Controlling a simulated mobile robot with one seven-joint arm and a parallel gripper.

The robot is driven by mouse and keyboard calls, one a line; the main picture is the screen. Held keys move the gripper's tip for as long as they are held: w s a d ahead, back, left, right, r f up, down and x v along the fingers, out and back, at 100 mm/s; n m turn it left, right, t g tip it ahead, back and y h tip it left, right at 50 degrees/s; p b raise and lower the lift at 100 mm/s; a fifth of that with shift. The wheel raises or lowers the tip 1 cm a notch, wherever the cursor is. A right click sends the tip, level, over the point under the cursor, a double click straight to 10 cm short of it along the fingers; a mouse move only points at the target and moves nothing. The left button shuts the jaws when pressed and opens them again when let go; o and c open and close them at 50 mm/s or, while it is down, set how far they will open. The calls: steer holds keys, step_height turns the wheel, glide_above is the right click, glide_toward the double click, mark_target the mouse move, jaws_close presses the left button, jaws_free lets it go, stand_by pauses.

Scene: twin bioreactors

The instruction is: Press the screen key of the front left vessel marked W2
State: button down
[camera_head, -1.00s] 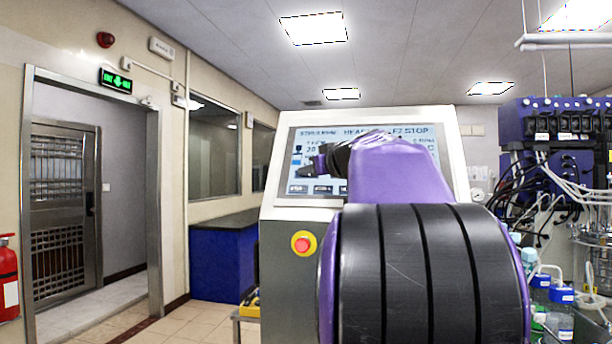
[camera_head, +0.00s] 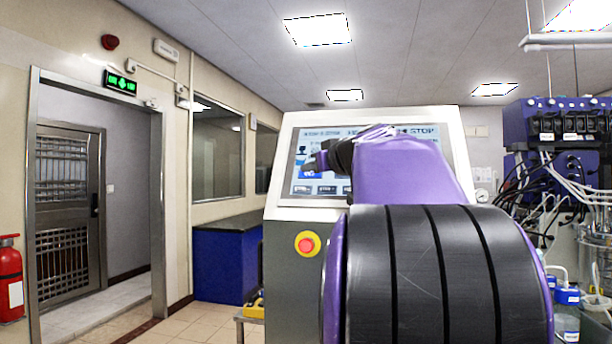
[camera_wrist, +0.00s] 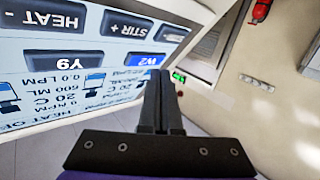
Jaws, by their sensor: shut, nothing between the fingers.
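The touch screen (camera_head: 322,132) is on a white-framed console. It shows upside down in the wrist view (camera_wrist: 110,100). There the W2 key (camera_wrist: 143,60) is bright blue with white letters, beside the dark Y9 key (camera_wrist: 65,68). My gripper (camera_wrist: 160,76) is shut and empty, its tips at the edge of the W2 key. Whether they touch the screen I cannot tell. In the head view my gripper (camera_head: 312,168) is small and dark in front of the lower left of the screen, above a blue patch. My arm hides the screen's right part.
Dark STIR + (camera_wrist: 126,25) and HEAT - (camera_wrist: 52,20) keys lie close by on the screen. A red stop button (camera_head: 307,244) on a yellow ring sits below it. Tubing and bottles (camera_head: 567,310) stand at the right. A doorway is at the left.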

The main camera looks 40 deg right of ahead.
steer(key=s+a+r, duration=0.2)
steer(key=a, duration=0.1)
steer(key=shift+s+a+r, duration=0.1)
steer(key=shift+s+r, duration=0.15)
steer(key=shift+s, duration=0.15)
stand_by(0.7)
steer(key=shift+w+d+f+p, duration=0.2)
steer(key=shift+w+d+p, duration=0.4)
steer(key=shift+p, duration=0.6)
